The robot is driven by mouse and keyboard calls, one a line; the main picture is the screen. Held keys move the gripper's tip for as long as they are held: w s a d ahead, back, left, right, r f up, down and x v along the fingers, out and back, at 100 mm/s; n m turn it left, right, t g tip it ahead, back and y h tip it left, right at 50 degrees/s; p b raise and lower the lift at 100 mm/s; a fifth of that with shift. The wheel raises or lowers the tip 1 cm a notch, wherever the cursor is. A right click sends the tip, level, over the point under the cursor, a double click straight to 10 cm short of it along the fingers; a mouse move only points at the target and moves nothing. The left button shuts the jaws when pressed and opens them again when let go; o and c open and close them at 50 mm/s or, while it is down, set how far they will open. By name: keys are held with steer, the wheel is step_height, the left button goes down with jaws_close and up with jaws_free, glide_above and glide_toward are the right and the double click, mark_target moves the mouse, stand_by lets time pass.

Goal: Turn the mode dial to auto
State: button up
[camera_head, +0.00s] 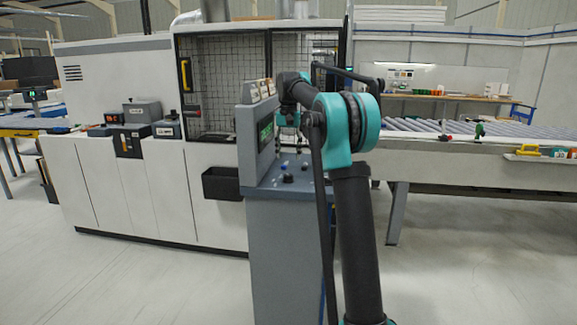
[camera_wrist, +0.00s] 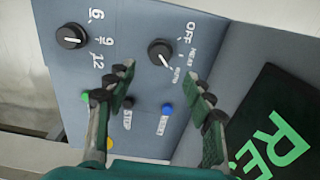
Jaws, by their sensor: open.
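The mode dial (camera_wrist: 160,53) is a round black knob on the grey-blue console panel in the wrist view. Labels beside it read OFF, a blurred middle word, and what looks like AUTO. Its white mark slants down and right, towards the lowest label, though the exact setting is hard to read. My gripper (camera_wrist: 162,86) is open and empty. Its two fingers reach towards the panel, with the dial above and between the fingertips in the picture, apart from them as far as I can see. In the head view the arm's end is over the console (camera_head: 285,240).
A second black dial (camera_wrist: 71,37) marked 6, 9, 12 is at the left. A dark screen (camera_wrist: 275,125) with green lettering is at right. A caged machine (camera_head: 205,90) stands behind the console.

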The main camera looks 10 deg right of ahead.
steer(key=shift+r, duration=1.9)
steer(key=s+d+f+n+t, duration=0.2)
steer(key=s+f, duration=1.4)
steer(key=s, duration=0.5)
steer(key=s+d+f+n+t, duration=0.1)
steer(key=s+d+f+t, duration=0.1)
steer(key=s+f, duration=1.5)
steer(key=s, duration=0.4)
steer(key=shift+s+n, duration=0.2)
steer(key=shift+n, duration=0.2)
steer(key=shift+a, duration=0.1)
